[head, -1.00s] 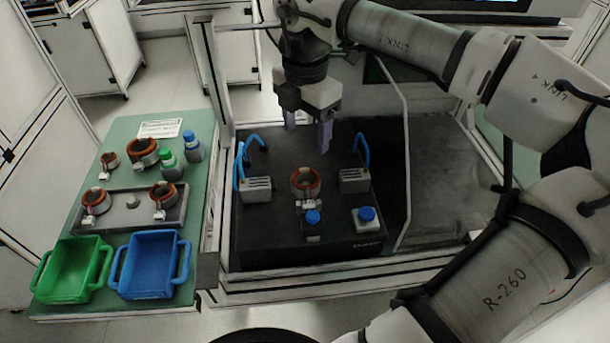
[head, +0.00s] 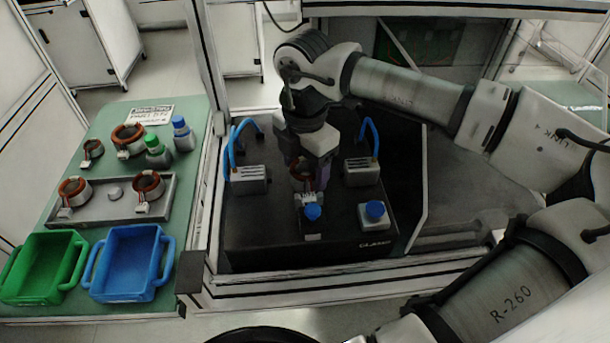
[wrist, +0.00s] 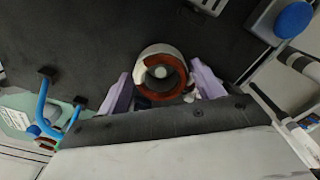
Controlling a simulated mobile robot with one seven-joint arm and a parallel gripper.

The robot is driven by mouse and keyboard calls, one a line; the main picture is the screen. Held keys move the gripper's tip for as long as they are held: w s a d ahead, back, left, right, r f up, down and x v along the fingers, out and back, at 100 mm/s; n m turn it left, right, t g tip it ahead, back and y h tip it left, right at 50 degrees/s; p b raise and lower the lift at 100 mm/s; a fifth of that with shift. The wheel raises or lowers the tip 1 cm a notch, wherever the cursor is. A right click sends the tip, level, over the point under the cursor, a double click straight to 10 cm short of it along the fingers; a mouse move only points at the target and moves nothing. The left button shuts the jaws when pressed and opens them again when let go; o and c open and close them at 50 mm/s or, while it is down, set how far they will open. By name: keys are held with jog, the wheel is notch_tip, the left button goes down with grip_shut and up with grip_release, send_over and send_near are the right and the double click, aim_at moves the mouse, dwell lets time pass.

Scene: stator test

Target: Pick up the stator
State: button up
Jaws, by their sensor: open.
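A stator (head: 299,183), a ring with a copper-coloured winding and pale parts, sits on the black test box (head: 262,237). In the head view it is partly hidden by my gripper (head: 308,174), which is low over it. In the wrist view the stator (wrist: 161,96) is in the middle, with a pale post showing inside its ring. My gripper (wrist: 160,74) is open there, with one purple finger on each side of the stator. A gap shows on the left; whether the right finger touches is unclear.
On the green table at left are several other stators (head: 148,186), a grey tray (head: 107,210), bottles (head: 181,134), a green bin (head: 42,267) and a blue bin (head: 130,263).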

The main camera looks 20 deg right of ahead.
jog(key=shift+s+r, duration=0.1)
jog(key=shift+c, duration=1.2)
jog(key=c, duration=0.9)
jog(key=shift+o, duration=0.2)
notch_tip(320, 180, up, 10)
jog(key=p, duration=0.4)
jog(key=shift+p, duration=0.35)
